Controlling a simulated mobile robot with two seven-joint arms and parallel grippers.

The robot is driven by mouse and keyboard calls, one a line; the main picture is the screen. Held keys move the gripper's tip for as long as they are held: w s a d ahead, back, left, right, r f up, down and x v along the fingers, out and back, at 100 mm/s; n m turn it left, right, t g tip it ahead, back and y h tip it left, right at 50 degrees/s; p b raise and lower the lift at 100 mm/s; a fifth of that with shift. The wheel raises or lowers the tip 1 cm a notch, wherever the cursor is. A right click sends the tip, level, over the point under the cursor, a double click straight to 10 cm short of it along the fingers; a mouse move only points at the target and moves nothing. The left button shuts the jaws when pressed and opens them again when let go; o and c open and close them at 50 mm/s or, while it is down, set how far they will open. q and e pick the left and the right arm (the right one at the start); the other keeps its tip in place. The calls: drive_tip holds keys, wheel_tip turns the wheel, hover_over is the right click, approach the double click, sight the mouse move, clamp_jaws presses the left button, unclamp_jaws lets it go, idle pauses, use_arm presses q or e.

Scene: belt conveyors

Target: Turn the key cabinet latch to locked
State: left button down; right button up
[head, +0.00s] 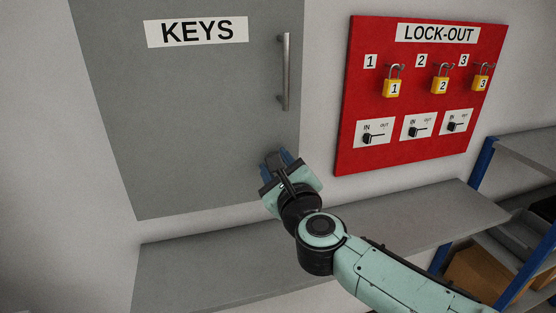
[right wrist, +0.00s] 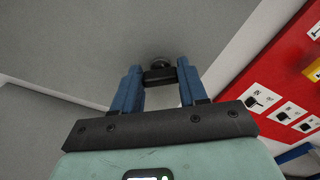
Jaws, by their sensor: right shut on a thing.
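The grey key cabinet (head: 205,110) with the KEYS label hangs on the wall; its door is closed. Its latch (right wrist: 160,76) is a small black handle with a round base, seen in the right wrist view near the door's lower right. My right gripper (head: 281,158) is at the lower right of the cabinet door. Its blue fingers (right wrist: 159,82) are shut on the latch, one on each side. In the head view the gripper hides the latch. I cannot read any lock marking beside it. My left gripper is in neither view.
A vertical bar handle (head: 286,72) is on the door above my gripper. A red lock-out board (head: 350,155) with yellow padlocks and small black switches is to the right. A grey shelf (head: 190,265) runs below the cabinet. A blue-post rack (head: 483,163) stands at far right.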

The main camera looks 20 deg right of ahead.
use_arm(q)
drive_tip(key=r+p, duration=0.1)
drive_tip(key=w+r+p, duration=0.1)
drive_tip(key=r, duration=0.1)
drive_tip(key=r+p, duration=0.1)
drive_tip(key=p, duration=0.1)
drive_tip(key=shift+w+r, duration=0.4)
use_arm(e)
drive_tip(key=n, duration=1)
drive_tip(key=shift+a+f+n, duration=0.1)
drive_tip(key=shift+f+n, duration=0.05)
drive_tip(key=shift+n, duration=0.15)
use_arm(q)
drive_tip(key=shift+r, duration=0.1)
use_arm(e)
drive_tip(key=o, duration=1.1)
drive_tip(key=shift+c, duration=0.2)
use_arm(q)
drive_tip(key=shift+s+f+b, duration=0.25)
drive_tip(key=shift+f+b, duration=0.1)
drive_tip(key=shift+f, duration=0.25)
use_arm(e)
drive_tip(key=s, duration=1.3)
drive_tip(key=shift+s+d, duration=0.25)
